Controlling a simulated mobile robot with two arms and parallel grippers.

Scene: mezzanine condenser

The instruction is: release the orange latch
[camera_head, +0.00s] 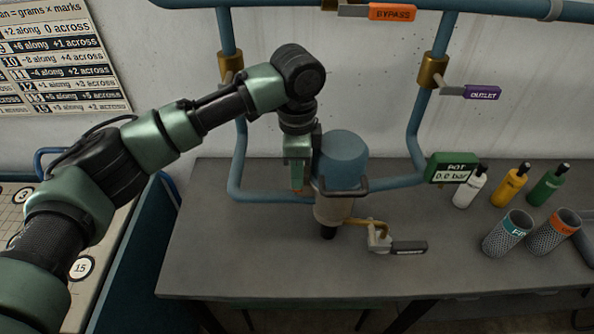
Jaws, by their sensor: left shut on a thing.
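The blue-domed pot (342,162) stands upright at the middle of the grey bench, with a beige lower body. My left gripper (299,184) points down at the pot's left side, close against it. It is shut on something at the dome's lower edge. A small orange-brown patch (309,188) shows beside the fingers and seems to be the orange latch. The fingers hide most of it, so its position cannot be told. My right gripper is not in view.
Blue pipes with an orange BYPASS tag (392,12) and a purple OUTLET tag (482,92) frame the pot. A drain valve (379,238) sits in front. Bottles and mesh cylinders stand at right. The bench's front left is clear.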

